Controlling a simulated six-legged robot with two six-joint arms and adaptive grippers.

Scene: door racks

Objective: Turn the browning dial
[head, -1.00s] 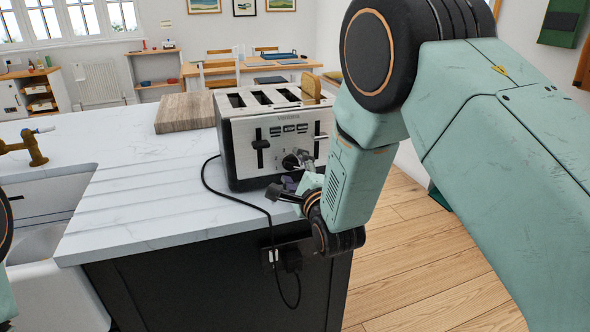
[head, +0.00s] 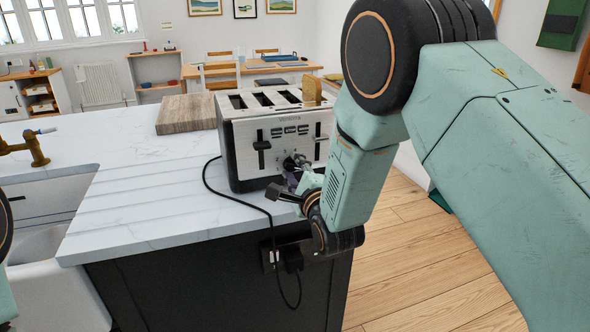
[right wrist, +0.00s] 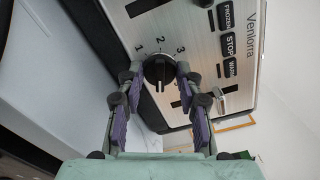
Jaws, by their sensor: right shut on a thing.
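My right gripper (head: 293,166) is at the toaster's front. In the right wrist view its two fingers (right wrist: 158,80) are shut on the dial, one on each side. My left gripper is out of view.
A black cord (head: 232,199) runs from the toaster over the counter edge to a socket (head: 291,256). A wooden board (head: 186,113) lies behind the toaster on the left. The white counter (head: 150,190) left of it is clear; a sink (head: 40,240) is at far left.

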